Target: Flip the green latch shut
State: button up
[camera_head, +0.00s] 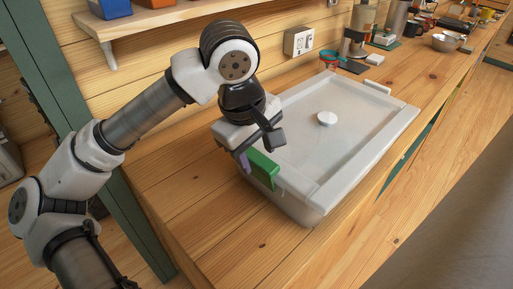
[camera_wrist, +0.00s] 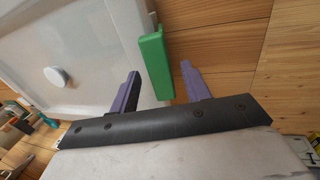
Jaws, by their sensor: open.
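The green latch (camera_head: 263,169) is on the near-left end of a white lidded box (camera_head: 345,150). In the wrist view the latch (camera_wrist: 156,64) is a green bar along the edge of the box's lid (camera_wrist: 75,45). My gripper (camera_head: 245,161) is at the latch, at the box's near-left end. In the wrist view my gripper (camera_wrist: 160,82) is open, with one purple finger on each side of the latch's lower end. The left finger overlaps the lid in the picture. I cannot tell whether either finger touches the latch.
The box stands on a wooden counter (camera_head: 215,225) and has a round white knob (camera_head: 327,118) on its lid. A wall outlet (camera_head: 299,41) and a shelf (camera_head: 150,18) are behind. Cups, bowls and other items crowd the counter's far end. The counter in front of the box is clear.

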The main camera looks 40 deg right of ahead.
jog(key=shift+f, duration=0.15)
jog(key=shift+c, duration=0.5)
jog(key=c, duration=0.9)
jog(key=shift+w+d+y, duration=0.15)
jog(key=shift+d+y, duration=0.85)
jog(key=shift+y, duration=0.4)
jog(key=o, duration=1)
